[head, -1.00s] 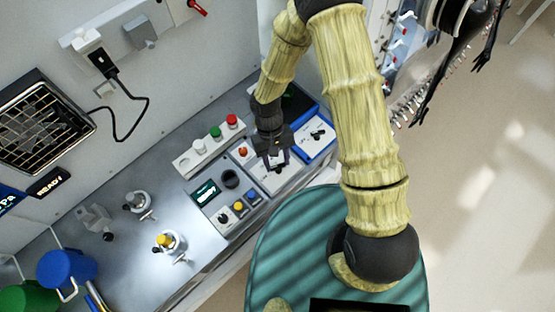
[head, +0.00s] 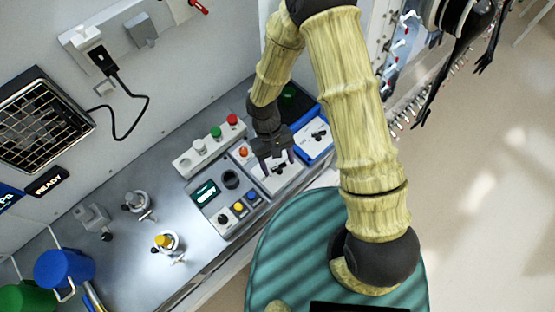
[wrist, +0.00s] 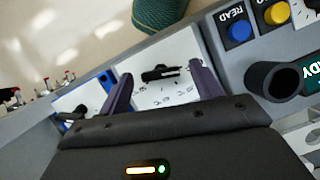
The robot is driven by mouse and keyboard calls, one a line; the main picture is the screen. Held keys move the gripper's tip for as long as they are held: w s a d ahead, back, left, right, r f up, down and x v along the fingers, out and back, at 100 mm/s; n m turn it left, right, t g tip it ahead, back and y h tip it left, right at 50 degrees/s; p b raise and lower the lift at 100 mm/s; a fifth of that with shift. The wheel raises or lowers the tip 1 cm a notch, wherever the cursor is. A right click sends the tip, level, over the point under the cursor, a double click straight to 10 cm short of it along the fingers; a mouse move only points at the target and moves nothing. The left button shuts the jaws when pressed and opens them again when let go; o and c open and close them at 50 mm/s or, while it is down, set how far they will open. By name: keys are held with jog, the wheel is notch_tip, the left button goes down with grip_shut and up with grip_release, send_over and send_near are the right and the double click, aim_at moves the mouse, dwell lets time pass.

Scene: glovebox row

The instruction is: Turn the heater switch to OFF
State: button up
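My gripper (head: 277,160) hangs over a white panel (head: 263,176) that carries a black rotary knob (head: 279,169). In the wrist view the two purple fingers (wrist: 163,88) are open, one on each side of the panel. The black knob (wrist: 160,73) shows between them, apart from both, with its bar lying roughly crosswise in the picture. Small markings are printed around the knob, too small to read. I cannot read a label that says whether this is the heater switch.
A blue-edged panel with another black knob (head: 318,135) stands beside it. On the other side are a round black socket (head: 231,179), a small display (head: 205,193), and blue (head: 250,195) and yellow (head: 238,206) buttons. Red and green buttons (head: 216,132) sit behind.

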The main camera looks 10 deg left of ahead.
jog(key=shift+w, duration=0.1)
jog(key=shift+w+a+r, duration=0.15)
jog(key=shift+w+r, duration=0.05)
jog(key=shift+r, duration=0.2)
jog(key=b+v, duration=0.3)
jog(key=v, duration=1.3)
jog(key=shift+r+b, duration=0.3)
jog(key=shift+s, duration=0.1)
jog(key=s+d+r+m+t+y, duration=0.1)
jog(key=d+m+t, duration=0.2)
jog(key=d, duration=0.8)
jog(key=s+d+r+m+t+y, duration=0.1)
jog(key=d+m+t, duration=0.2)
jog(key=d, duration=0.9)
jog(key=shift+d+r+m+y, duration=0.3)
jog(key=shift+m+y, duration=0.1)
jog(key=shift+m, duration=0.2)
